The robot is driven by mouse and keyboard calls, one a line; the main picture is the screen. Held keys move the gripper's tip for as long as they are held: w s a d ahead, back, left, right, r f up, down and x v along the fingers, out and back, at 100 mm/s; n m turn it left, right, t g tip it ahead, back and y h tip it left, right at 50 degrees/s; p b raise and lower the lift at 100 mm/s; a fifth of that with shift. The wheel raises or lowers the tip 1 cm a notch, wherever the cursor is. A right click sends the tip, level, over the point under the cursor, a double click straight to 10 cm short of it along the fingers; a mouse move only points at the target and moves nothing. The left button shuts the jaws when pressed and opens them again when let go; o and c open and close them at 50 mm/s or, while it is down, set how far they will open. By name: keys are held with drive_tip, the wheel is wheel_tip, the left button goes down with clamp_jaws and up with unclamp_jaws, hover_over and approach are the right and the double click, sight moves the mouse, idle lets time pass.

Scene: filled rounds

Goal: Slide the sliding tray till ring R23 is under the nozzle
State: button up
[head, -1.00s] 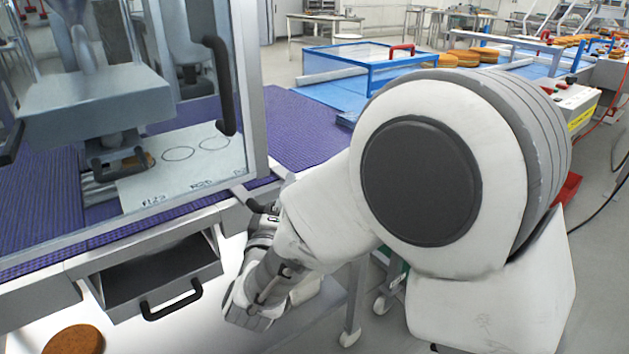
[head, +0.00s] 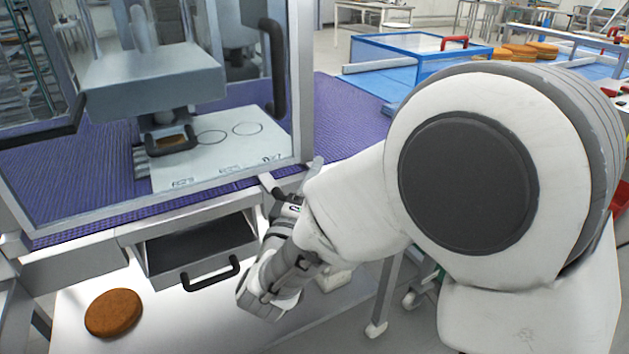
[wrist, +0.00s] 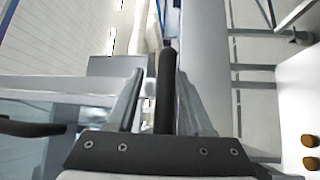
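The sliding tray (head: 225,155) is a pale plate behind the machine's clear guard, marked with rings and labels. A round brown cake (head: 174,141) sits at its left end, seen through a dark loop, below the nozzle block (head: 160,122). The left label seems to read R23, but it is blurred. Two bare rings, a middle one (head: 210,137) and a right one (head: 246,129), lie right of the cake. The nozzle tip is hidden. In the wrist view my gripper (wrist: 160,76) has its fingers apart, either side of an upright black handle (wrist: 166,85), which lies nearer the right finger.
A dark open drawer (head: 200,245) with a black handle juts out below the machine. Another brown cake (head: 114,312) lies on the white surface at lower left. The guard's black door handle (head: 275,65) stands above the tray's right end.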

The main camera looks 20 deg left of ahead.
drive_tip(key=shift+f, duration=0.15)
drive_tip(key=s+d+f+p, duration=0.2)
drive_tip(key=s, duration=1.5)
drive_tip(key=shift+f, duration=0.15)
drive_tip(key=shift+s, duration=0.15)
